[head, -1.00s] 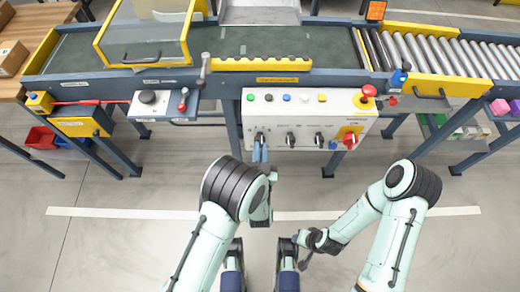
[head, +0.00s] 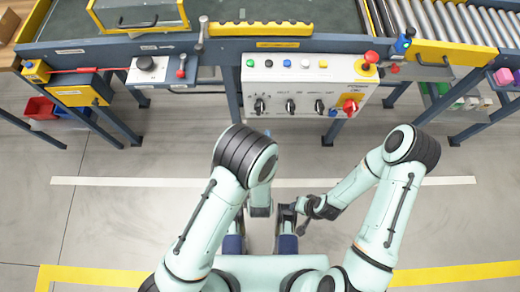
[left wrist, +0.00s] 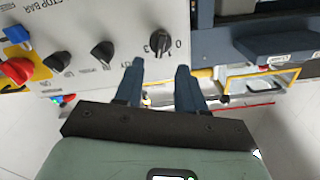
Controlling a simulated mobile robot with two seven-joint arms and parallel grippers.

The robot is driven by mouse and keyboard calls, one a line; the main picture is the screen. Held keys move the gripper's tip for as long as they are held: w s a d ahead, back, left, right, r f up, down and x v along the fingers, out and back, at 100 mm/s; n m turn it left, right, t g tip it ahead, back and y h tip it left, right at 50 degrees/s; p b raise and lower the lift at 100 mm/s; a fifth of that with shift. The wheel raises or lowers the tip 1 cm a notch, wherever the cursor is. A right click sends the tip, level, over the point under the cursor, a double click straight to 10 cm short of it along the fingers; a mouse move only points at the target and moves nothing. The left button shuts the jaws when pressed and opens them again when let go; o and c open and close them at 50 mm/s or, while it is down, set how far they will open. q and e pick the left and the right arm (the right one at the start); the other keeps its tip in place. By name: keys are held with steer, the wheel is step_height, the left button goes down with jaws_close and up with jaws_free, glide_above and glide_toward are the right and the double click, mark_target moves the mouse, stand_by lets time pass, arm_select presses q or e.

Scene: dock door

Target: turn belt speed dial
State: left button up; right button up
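The control panel (head: 305,85) shows a row of black dials. The leftmost dial (head: 260,105) has number marks, and it also shows in the left wrist view (left wrist: 160,42), where 0, 1 and 3 can be read beside it. I cannot read a belt speed label. My left gripper (left wrist: 160,82) is open and empty. Its two blue fingers are apart, with the numbered dial ahead of the gap, not held. In the head view the left arm mostly hides this gripper. My right gripper (head: 304,222) is low, away from the panel; its fingers cannot be made out.
A red mushroom button (head: 371,57) and a red rotary switch (head: 350,106) are at the panel's right. A grey box with a black knob (head: 146,64) and a small lever (head: 181,68) stand to the left. The conveyor (head: 275,15) runs behind. Floor before the panel is clear.

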arm_select(q)
steer(key=s, duration=0.6)
steer(key=shift+s, duration=0.25)
arm_select(e)
steer(key=shift+s+a+r, duration=0.1)
steer(key=shift+s+r, duration=0.05)
steer(key=shift+s, duration=0.05)
